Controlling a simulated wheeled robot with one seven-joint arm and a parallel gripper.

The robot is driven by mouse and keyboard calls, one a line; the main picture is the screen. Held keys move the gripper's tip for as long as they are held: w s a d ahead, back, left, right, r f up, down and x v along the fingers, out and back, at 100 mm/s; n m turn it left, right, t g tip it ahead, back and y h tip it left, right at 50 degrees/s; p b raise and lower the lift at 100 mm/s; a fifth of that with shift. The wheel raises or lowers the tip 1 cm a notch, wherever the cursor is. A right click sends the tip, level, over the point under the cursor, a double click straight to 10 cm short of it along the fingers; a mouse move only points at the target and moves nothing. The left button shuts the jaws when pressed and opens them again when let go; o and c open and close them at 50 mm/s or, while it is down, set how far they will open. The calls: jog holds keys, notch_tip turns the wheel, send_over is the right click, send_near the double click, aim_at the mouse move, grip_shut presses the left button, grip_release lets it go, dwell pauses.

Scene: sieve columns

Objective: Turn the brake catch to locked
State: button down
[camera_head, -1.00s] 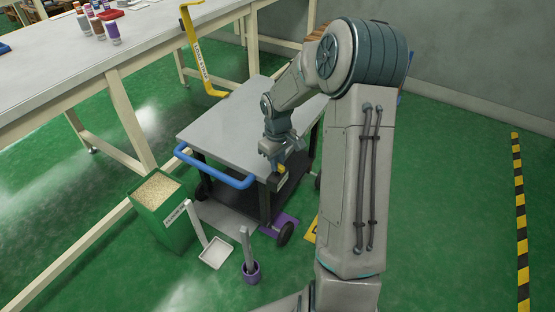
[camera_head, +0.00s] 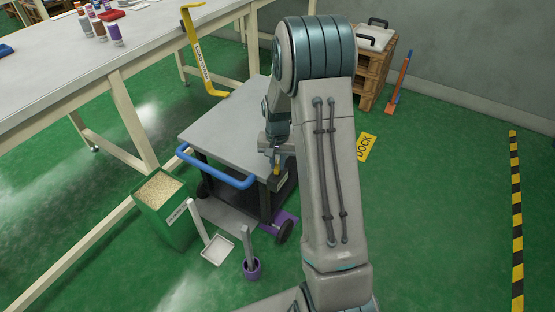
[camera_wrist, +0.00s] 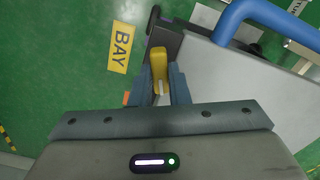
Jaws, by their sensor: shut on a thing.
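The trolley has a grey top (camera_head: 225,130) and a blue push handle (camera_head: 215,170). The brake catch (camera_wrist: 158,68) is a small yellow lever at the trolley's near right corner. It also shows below my gripper in the head view. My gripper (camera_wrist: 161,88) is shut on the catch, with one blue-grey finger on each side of it. In the wrist view the lever points up the picture, away from my palm, beside the dark corner of the trolley. Its pivot and any lock mark are hidden or too small to read.

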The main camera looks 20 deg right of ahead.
aim_at(277, 165)
jog(key=shift+m+p, duration=0.8)
jog(key=shift+m, duration=1.5)
jog(key=c, duration=1.4)
grip_release()
notch_tip(277, 165, up, 14)
jog(key=p, duration=0.3)
jog(key=shift+p, duration=0.35)
